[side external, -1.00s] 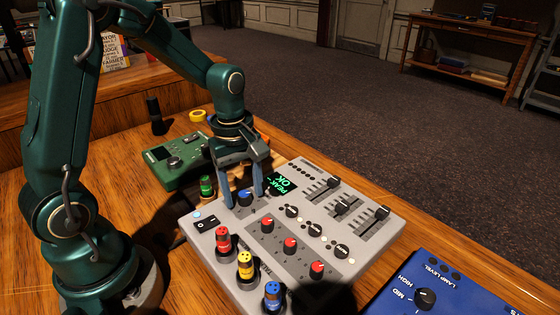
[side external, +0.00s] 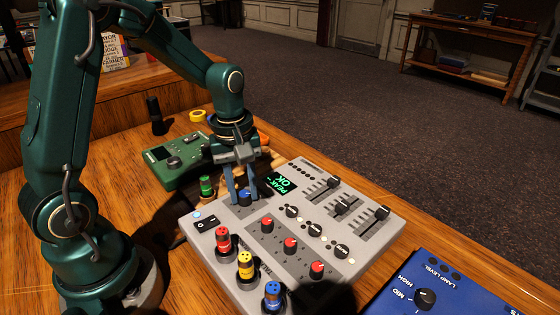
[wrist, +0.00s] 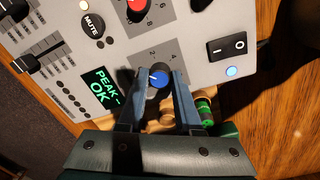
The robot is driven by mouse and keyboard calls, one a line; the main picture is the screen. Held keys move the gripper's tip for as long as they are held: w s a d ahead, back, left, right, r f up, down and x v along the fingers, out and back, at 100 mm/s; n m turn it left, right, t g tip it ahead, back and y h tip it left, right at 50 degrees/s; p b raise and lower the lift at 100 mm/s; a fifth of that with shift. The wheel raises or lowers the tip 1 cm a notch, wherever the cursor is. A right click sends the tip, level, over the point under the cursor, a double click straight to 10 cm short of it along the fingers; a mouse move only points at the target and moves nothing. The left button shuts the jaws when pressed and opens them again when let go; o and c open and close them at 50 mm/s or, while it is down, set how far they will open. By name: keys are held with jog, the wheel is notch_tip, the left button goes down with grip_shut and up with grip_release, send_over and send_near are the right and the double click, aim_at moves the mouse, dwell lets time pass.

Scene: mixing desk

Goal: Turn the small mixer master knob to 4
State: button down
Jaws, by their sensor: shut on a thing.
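The small mixer (side external: 340,258) is a light grey panel on the wooden desk. Its blue-capped master knob (side external: 244,197) sits near the panel's back left corner, beside the green "PEAK - OK" display. The knob also shows in the wrist view (wrist: 157,78), with a white pointer line on its cap and printed numbers around it, partly hidden by my fingers. My gripper (side external: 242,194) points down over it and is shut on the knob, one finger on each side. In the wrist view my gripper's fingers (wrist: 157,88) flank the blue cap. I cannot read which number the pointer meets.
Red knobs, sliders and a power switch (side external: 207,222) share the panel. Red, yellow and blue plugs (side external: 246,266) stand along its front left edge. A green plug (side external: 206,186) and green box (side external: 176,160) lie behind. A blue box (side external: 430,290) is at the lower right.

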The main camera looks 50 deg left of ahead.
aim_at(244, 192)
jog(key=m, duration=0.4)
jog(key=shift+m, duration=0.4)
jog(key=m, duration=1)
jog(key=shift+m+g, duration=0.4)
jog(key=m, duration=0.5)
jog(key=c, duration=0.6)
grip_release()
jog(key=shift+w, duration=0.1)
jog(key=shift+a+r, duration=0.1)
jog(key=shift+r, duration=2.5)
